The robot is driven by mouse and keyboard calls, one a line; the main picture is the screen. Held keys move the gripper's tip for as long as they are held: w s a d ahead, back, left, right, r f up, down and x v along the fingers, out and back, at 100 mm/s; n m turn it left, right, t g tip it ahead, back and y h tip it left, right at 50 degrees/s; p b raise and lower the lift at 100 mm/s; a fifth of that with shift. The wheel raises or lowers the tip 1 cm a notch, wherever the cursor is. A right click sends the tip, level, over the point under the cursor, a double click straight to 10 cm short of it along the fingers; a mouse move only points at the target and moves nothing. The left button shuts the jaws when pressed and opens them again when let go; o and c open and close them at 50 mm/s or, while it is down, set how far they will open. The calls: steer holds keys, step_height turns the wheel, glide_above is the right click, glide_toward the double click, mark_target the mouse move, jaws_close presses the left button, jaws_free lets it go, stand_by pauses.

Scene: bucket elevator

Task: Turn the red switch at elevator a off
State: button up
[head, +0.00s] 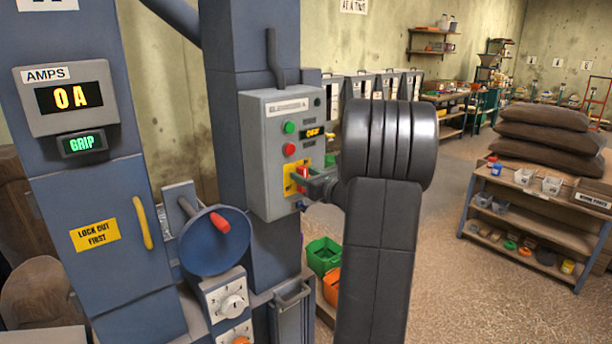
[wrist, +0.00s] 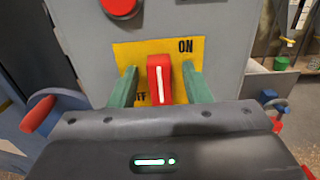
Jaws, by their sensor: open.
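The red switch (wrist: 160,80) is a red handle with a white line on a yellow plate (wrist: 215,52). In the wrist view the handle points roughly upward. ON is printed at the plate's upper right; lettering at lower left is mostly hidden. My gripper (wrist: 158,73) is open, with one green finger on each side of the handle. Small gaps seem to show, so I cannot tell whether either finger touches. In the head view, the switch (head: 304,170) sits low on a grey control box (head: 268,170), partly hidden by my gripper.
Green and red buttons sit above the switch. A blue dish with a red handle (head: 220,222) is left of the box. The AMPS display (head: 70,98) reads 0 A, with GRIP lit below. Green and orange bins (head: 323,254) stand behind my arm. Floor on the right is open before a shelf (head: 530,230).

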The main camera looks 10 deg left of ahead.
jaws_close()
steer(key=shift+f+b, duration=0.1)
steer(key=shift+b, duration=0.3)
steer(key=n+b, duration=0.6)
steer(key=b, duration=0.2)
steer(key=s+f+n+b, duration=0.1)
steer(key=n+b, duration=0.5)
steer(key=b, duration=0.2)
steer(key=a+f+n+b, duration=0.1)
steer(key=n+b, duration=0.5)
steer(key=b, duration=0.2)
steer(key=shift+s, duration=0.25)
